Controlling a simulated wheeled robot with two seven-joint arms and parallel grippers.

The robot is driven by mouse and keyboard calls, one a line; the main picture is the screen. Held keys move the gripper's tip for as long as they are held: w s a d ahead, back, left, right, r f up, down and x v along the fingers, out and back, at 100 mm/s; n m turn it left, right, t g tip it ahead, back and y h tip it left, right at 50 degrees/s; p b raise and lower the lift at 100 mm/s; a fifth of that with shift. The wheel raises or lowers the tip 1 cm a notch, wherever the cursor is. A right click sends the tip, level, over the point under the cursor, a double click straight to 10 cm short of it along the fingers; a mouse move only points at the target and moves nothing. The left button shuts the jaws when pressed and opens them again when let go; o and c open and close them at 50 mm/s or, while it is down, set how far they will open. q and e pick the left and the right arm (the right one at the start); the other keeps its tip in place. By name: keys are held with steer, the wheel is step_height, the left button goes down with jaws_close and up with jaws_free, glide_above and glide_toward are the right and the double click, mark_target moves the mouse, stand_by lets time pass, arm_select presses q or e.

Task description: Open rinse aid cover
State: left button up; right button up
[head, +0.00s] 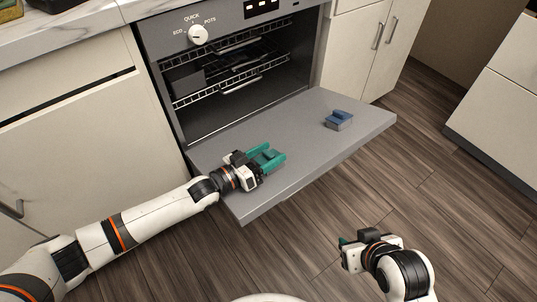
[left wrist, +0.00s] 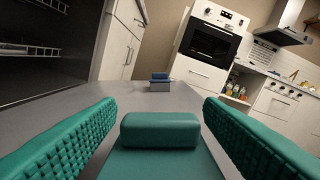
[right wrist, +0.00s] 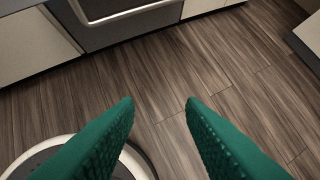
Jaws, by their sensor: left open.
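A small blue cover on a grey block (head: 338,120) stands on the inner face of the open dishwasher door (head: 300,125), towards its right. It also shows straight ahead in the left wrist view (left wrist: 160,82). My left gripper (head: 270,157) is over the left part of the door, well apart from the blue cover. Its teal fingers are open. A teal raised block (left wrist: 160,130) shows between them; I cannot tell what it is. My right gripper (right wrist: 160,105) is open and empty above the floor, away from the door; the head view shows it (head: 345,242) only partly.
The dishwasher's racks (head: 230,75) are inside its opening. A dial (head: 197,34) sits on its panel. Cabinets (head: 375,40) stand on both sides. The wooden floor (head: 300,235) in front of the door is clear. The door's free edge juts out over the floor.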

mark_target(266, 155)
arm_select(q)
steer(key=shift+w+d, duration=0.1)
arm_select(e)
steer(key=shift+w+a, duration=0.1)
steer(key=shift+w, duration=0.05)
arm_select(q)
steer(key=shift+c, duration=0.3)
